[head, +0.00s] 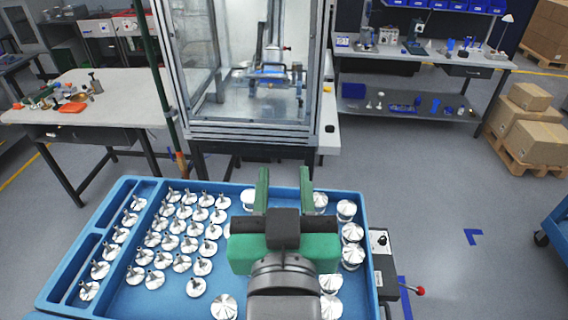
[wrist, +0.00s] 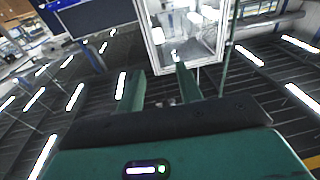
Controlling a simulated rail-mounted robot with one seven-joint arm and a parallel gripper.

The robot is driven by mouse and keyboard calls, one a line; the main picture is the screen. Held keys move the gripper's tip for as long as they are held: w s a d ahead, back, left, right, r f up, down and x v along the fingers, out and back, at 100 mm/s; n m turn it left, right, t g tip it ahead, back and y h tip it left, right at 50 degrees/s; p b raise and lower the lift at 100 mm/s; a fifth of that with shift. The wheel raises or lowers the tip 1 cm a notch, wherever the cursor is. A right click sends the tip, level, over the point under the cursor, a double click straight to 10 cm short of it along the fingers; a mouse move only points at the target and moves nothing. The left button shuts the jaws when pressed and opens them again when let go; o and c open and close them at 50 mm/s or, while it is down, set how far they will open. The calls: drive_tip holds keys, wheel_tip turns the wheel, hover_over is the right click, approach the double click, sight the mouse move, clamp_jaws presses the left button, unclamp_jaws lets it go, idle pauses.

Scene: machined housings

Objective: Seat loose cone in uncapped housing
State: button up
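A blue tray (head: 75,262) holds several shiny metal parts with thin upright stems (head: 196,287) in its left and middle areas. At its right stand several wider, cone-topped round metal parts (head: 352,232). I cannot tell which part is the loose cone or which housing is uncapped; my arm hides some of the tray. My gripper (head: 284,180) is in front of the tray's right half in the head view, its green fingers apart with nothing between them. The wrist view also shows the open fingers (wrist: 161,80), pointing away from the parts; no part shows there.
A glass-walled machine cabinet (head: 245,130) stands behind the tray. A small control box with a red-knobbed lever (head: 420,291) is at the tray's right. Workbenches stand back left (head: 110,110) and back right (head: 430,60).

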drive_tip(key=s+r+t, duration=0.3)
drive_tip(key=s+r, duration=0.1)
drive_tip(key=r, duration=0.3)
drive_tip(key=s+r+t, duration=0.2)
drive_tip(key=s+r, duration=0.2)
drive_tip(key=r, duration=0.3)
drive_tip(key=shift+s+r+t, duration=0.2)
drive_tip(key=shift+s+t, duration=0.15)
drive_tip(key=shift+t, duration=0.05)
drive_tip(key=shift+r, duration=0.1)
